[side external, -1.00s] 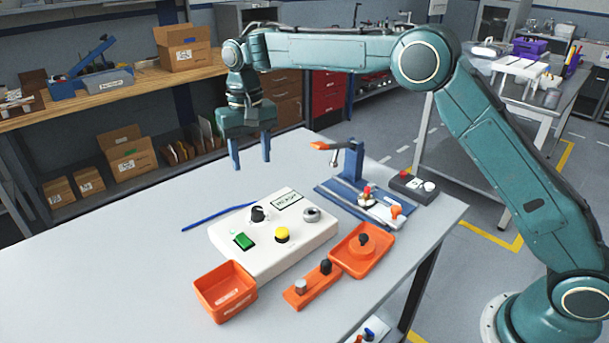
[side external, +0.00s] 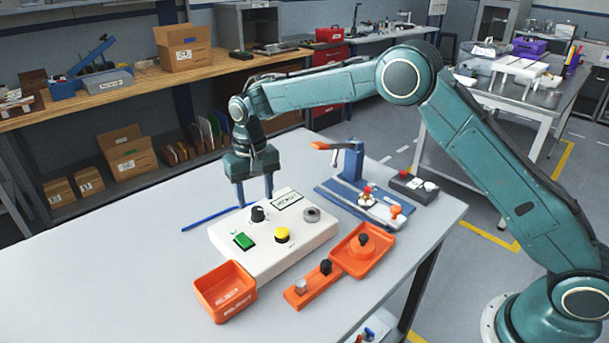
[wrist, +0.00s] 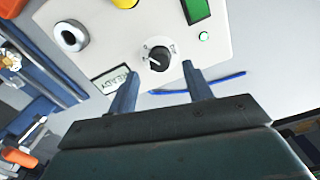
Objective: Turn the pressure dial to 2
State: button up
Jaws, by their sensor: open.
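The pressure dial is a black knob (side external: 258,213) with a white pointer line on the white control box (side external: 320,241). In the wrist view the dial (wrist: 158,58) lies just beyond my fingertips, roughly between their lines. Its scale marks are too small to read. My gripper (side external: 255,205) is open and empty, fingers pointing down, at the far edge of the box close to the dial. In the wrist view my gripper (wrist: 160,72) shows both blue fingers spread apart, not touching the dial. A label plate (wrist: 112,80) reading READY sits beside the dial.
The box also carries a green switch (side external: 244,241), a yellow button (side external: 282,235) and a grey round knob (side external: 311,214). A blue rod (side external: 205,220) lies behind it. An orange bin (side external: 225,291) and a blue fixture (side external: 352,165) stand nearby. The table's left side is clear.

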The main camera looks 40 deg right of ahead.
aim_at(257, 208)
jog(key=shift+f, duration=1.85)
jog(key=c, duration=1)
jog(key=shift+o, duration=0.2)
